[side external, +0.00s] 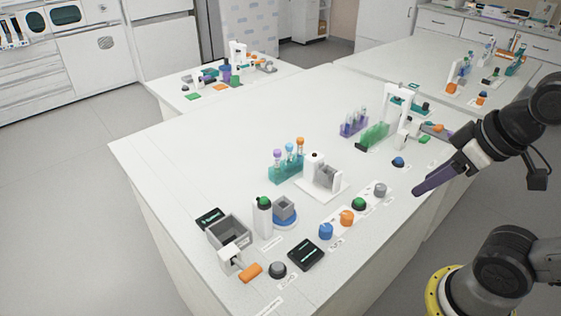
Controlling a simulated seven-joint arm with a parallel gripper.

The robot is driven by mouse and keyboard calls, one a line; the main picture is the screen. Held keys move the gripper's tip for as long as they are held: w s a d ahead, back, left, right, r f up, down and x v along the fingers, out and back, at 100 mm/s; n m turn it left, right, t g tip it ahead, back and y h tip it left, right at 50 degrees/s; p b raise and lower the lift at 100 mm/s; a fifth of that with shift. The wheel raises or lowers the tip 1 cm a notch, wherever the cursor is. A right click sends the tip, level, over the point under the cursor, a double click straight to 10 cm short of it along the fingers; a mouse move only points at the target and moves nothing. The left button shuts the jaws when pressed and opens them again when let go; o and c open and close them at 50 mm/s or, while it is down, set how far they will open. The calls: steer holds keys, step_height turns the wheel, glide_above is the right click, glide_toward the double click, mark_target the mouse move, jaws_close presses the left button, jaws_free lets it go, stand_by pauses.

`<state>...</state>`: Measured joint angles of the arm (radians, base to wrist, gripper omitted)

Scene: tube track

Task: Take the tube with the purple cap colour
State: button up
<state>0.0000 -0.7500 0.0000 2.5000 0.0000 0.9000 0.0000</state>
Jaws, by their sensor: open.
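A teal rack (287,172) stands near the middle of the bench and holds upright tubes. The tube with the purple cap (277,154) is at the rack's left end. Beside it are a tube with a blue cap (289,147) and one with an orange cap (300,140). My gripper (418,190) is at the right, above the bench's right edge and well apart from the rack. Its dark purple fingers point down and left, open, with nothing seen between them.
A white device (315,162) stands just right of the teal rack. Purple (352,129) and green (374,138) racks and a white frame (407,105) stand behind. Coloured knobs (346,217) line the front right. The bench left of the teal rack is clear.

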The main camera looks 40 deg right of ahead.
stand_by(0.4)
steer(key=shift+o, duration=0.8)
